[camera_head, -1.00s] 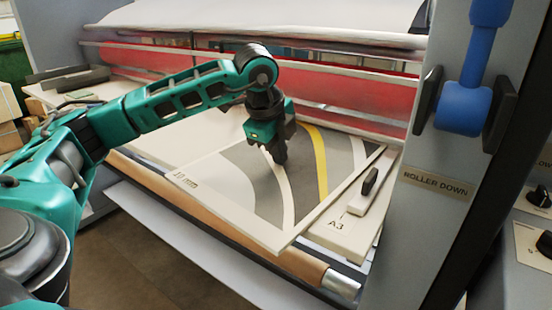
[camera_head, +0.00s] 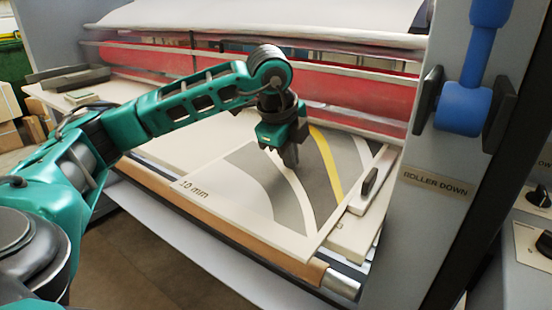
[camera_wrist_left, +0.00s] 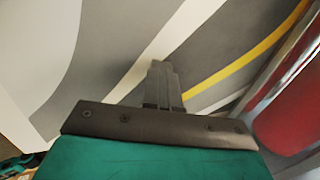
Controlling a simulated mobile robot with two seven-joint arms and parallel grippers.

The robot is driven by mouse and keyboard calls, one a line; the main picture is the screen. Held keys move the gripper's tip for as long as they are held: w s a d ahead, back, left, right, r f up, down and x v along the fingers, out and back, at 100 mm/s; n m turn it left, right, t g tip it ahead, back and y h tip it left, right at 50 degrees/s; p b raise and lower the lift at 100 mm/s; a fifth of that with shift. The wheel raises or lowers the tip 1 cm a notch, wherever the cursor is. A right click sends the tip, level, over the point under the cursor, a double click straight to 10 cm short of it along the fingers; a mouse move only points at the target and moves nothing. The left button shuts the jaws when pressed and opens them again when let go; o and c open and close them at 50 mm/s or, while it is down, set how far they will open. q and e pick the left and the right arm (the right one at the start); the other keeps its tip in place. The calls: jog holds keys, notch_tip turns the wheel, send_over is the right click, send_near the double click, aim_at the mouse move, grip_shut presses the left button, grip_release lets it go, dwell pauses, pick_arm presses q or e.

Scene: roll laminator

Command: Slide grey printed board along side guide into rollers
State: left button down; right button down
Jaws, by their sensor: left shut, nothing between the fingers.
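The grey printed board (camera_head: 275,192), with white and yellow curved stripes and a "10 mm" mark, lies flat on the feed table. My left gripper (camera_head: 291,160) is shut and empty, pointing down with its fingertips at the board's printed face. In the left wrist view, the shut fingers (camera_wrist_left: 163,72) sit over the grey print (camera_wrist_left: 130,60) beside a white stripe. The pale side guide (camera_head: 363,200) with a black handle runs along the board's right edge; board and guide look close or touching. The red rollers (camera_head: 345,88) lie behind the board. My right gripper is not in view.
A grey side post (camera_head: 425,230) with a "ROLLER DOWN" label and blue lever (camera_head: 463,108) stands at the right. A brown roll (camera_head: 220,225) runs along the table's front. Dark bars (camera_head: 65,77) lie on the table's left end.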

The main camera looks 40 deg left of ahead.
aim_at(322, 146)
pick_arm(q)
jog(key=shift+d+f, duration=0.1)
jog(key=shift+w, duration=0.4)
jog(key=shift+w+a+p, duration=0.2)
jog(key=shift+w+p, duration=0.3)
jog(key=shift+w, duration=1.15)
jog(key=shift+w+r, duration=0.2)
jog(key=shift+w, duration=0.45)
jog(key=shift+w+a+f+p, duration=0.15)
jog(key=shift+w+p, duration=0.35)
jog(key=shift+w, duration=0.8)
jog(key=shift+w+p, duration=0.7)
jog(key=shift+w, duration=1.3)
